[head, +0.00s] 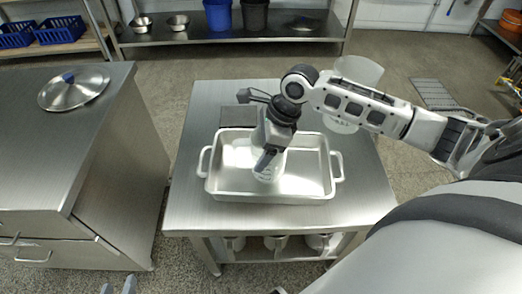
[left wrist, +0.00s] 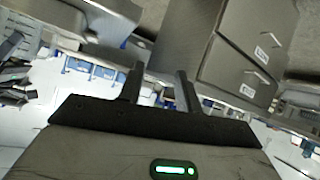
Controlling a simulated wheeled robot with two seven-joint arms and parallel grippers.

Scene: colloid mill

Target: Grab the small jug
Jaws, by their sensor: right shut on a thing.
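A small whitish jug (head: 268,174) stands inside a silver two-handled pan (head: 318,187) on the steel table. My right gripper (head: 265,160) reaches down into the pan and is shut on the small jug; the gripper covers part of its upper side. A larger translucent jug (head: 358,75) stands behind my right arm, which hides part of it. The fingertips of my left gripper (head: 118,287) show at the bottom left edge, apart and empty. In the left wrist view its two fingers (left wrist: 159,76) are also spread with nothing between them.
The steel table (head: 200,205) has free room around the pan. A flat grey object (head: 238,115) lies behind the pan. A steel counter (head: 75,130) with a round lid (head: 74,88) stands left. A back shelf (head: 230,37) holds bowls and buckets.

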